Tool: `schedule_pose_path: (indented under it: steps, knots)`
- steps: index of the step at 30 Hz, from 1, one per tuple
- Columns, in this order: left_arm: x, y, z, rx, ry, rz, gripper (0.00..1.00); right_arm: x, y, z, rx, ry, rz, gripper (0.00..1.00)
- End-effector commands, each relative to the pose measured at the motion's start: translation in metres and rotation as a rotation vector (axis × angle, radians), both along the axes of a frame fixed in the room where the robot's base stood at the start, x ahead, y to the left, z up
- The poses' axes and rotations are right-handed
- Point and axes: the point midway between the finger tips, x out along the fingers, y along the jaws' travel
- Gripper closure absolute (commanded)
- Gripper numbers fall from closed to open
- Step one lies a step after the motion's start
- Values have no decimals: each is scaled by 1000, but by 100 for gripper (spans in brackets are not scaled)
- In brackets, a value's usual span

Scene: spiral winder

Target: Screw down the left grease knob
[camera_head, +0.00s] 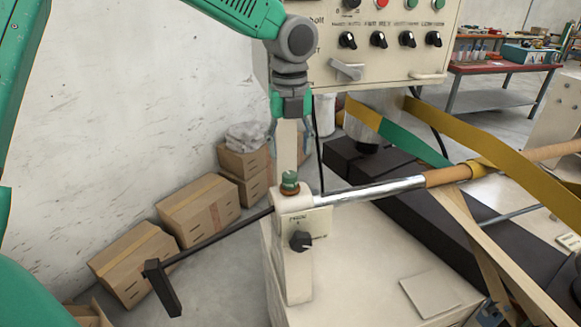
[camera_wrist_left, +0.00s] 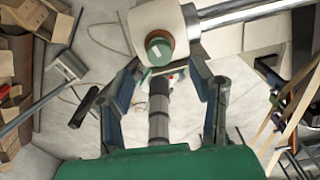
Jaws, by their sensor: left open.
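The left grease knob (camera_head: 289,181) is a small green cap on top of the cream post at the machine's front left corner. It also shows in the left wrist view (camera_wrist_left: 159,49), as a round green cap with a pale mark on the cream post head. My left gripper (camera_head: 290,142) points down above the knob, open and empty, with a gap between its fingertips and the cap. In the left wrist view its two fingers (camera_wrist_left: 164,68) are spread, with the knob just beyond them, between the tips. I cannot make out my right gripper.
A metal shaft (camera_head: 375,191) runs right from the post, and a black crank handle (camera_head: 220,236) sticks out to the left. A black dial (camera_head: 301,241) is on the post's front. The control panel (camera_head: 375,63) stands behind. Cardboard boxes (camera_head: 197,209) lie along the wall.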

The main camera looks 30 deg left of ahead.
Motion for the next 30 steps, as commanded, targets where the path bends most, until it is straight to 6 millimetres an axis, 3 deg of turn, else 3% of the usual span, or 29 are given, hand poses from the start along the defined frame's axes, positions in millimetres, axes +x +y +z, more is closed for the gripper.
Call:
schedule_pose_path:
  steps: [3, 9, 30]
  knots:
    - [1, 0, 22, 0, -3, 0, 51, 0, 0, 0, 0, 0, 0, 53]
    - [2, 0, 39, -1, 1, -1, 51, 1, 0, 0, 0, 0, 0, 53]
    - [1, 1, 42, 0, 1, -1, 51, 3, 0, -1, 0, 2, 0, 53]
